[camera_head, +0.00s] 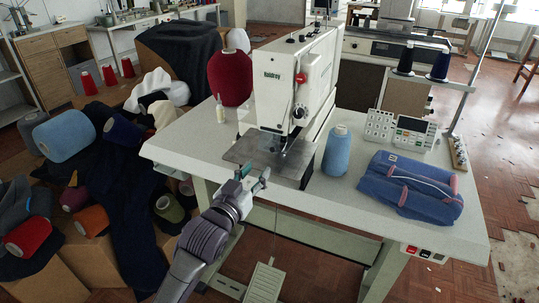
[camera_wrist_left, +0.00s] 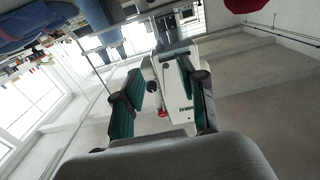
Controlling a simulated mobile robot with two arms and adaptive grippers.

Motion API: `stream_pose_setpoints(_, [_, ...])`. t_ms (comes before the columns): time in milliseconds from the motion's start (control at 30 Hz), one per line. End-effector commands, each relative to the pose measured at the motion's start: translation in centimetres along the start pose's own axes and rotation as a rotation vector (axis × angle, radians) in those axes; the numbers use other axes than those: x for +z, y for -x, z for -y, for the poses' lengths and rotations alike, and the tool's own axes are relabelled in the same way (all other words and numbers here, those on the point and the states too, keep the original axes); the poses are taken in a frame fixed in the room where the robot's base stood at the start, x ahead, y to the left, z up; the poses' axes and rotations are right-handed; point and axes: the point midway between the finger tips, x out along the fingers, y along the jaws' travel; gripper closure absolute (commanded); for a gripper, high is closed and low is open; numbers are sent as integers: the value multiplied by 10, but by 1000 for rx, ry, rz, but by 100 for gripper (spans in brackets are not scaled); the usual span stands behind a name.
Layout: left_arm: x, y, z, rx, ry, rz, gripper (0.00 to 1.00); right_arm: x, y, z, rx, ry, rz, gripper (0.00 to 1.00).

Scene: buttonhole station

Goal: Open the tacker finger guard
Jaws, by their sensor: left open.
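The white tacker machine (camera_head: 271,98) stands on the pale worktable, with a grey metal plate (camera_head: 246,151) under its needle area. I cannot clearly make out the finger guard near the needle area, nor tell whether it is open. My left gripper (camera_head: 254,178) is at the table's front edge, in front of and below the plate, apart from the machine head. Its teal-padded fingers are open and empty. In the left wrist view the fingers (camera_wrist_left: 160,80) are spread, with the tilted machine (camera_wrist_left: 172,92) seen between them. My right gripper is not in view.
A control panel (camera_head: 401,131) is behind the fabric. A dark red cone (camera_head: 230,77) stands left of the machine. The table's front left is clear.

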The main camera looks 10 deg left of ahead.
Motion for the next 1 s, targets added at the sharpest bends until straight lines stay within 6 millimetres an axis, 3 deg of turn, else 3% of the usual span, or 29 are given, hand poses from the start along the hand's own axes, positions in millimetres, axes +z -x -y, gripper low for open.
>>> stream_pose_setpoints(200, [-1,-48,0,-1,-1,1,59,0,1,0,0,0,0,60])
stream_pose_setpoints(400, [0,-78,0,-1,-1,1,59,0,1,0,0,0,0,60])
stream_pose_setpoints(600, [0,-89,0,0,0,1,59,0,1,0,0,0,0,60])
stream_pose_setpoints(867, [0,-90,0,0,0,1,59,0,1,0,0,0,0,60])
stream_pose_setpoints(1000, [0,-90,0,0,0,1,82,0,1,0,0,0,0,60])
